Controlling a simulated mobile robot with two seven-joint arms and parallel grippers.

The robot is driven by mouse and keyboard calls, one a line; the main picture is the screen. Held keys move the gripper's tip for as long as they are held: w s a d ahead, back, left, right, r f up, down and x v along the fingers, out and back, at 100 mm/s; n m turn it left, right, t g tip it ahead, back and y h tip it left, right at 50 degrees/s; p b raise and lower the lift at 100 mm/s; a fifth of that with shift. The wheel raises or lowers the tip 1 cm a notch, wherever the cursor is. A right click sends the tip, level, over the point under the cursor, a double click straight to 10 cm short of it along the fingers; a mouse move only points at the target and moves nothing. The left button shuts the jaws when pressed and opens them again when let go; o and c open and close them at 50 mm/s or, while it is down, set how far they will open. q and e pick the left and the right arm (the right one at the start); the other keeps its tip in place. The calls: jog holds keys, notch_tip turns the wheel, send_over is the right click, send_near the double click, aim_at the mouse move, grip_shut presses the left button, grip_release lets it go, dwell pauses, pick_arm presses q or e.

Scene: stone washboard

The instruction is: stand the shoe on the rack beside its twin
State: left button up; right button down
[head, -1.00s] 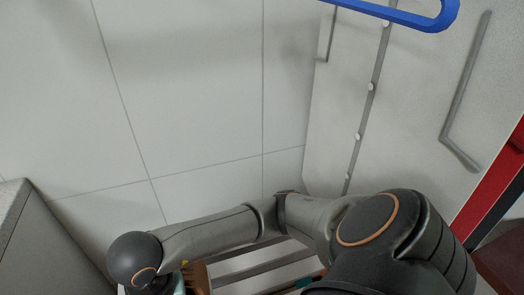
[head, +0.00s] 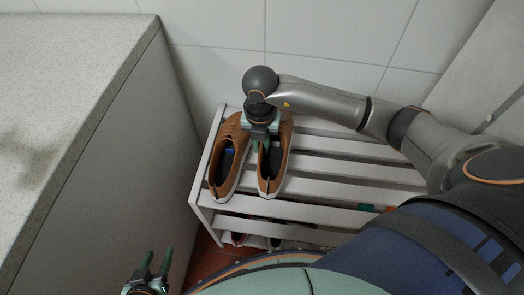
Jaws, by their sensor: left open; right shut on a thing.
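Two brown shoes with dark insides and pale soles are side by side at the left end of the white slatted rack's (head: 330,164) top. The left shoe (head: 229,162) stands by itself. My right gripper (head: 262,145) comes down onto the right shoe (head: 271,180) and is shut on it; the fingers partly hide its opening. This shoe looks upright, nearly parallel to its twin with a small gap. I cannot tell whether its sole rests fully on the slats. My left gripper (head: 155,265) is open and empty at the bottom, apart from the rack.
A grey speckled counter block (head: 85,95) stands left of the rack. A tiled wall (head: 320,30) is behind. More shoes (head: 255,240) sit on the lower shelf. The top slats right of the shoes are largely bare, beneath my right arm.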

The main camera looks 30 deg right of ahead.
jog(key=shift+w+d+f, duration=0.2)
jog(key=shift+w+f, duration=0.2)
jog(key=shift+f, duration=0.1)
notch_tip(320, 180, down, 3)
jog(key=shift+w+d+f+b, duration=0.1)
jog(key=shift+d+b, duration=0.05)
jog(key=shift+b, duration=0.35)
jog(key=shift+f, duration=0.1)
jog(key=shift+f, duration=0.1)
jog(key=c, duration=0.9)
grip_release()
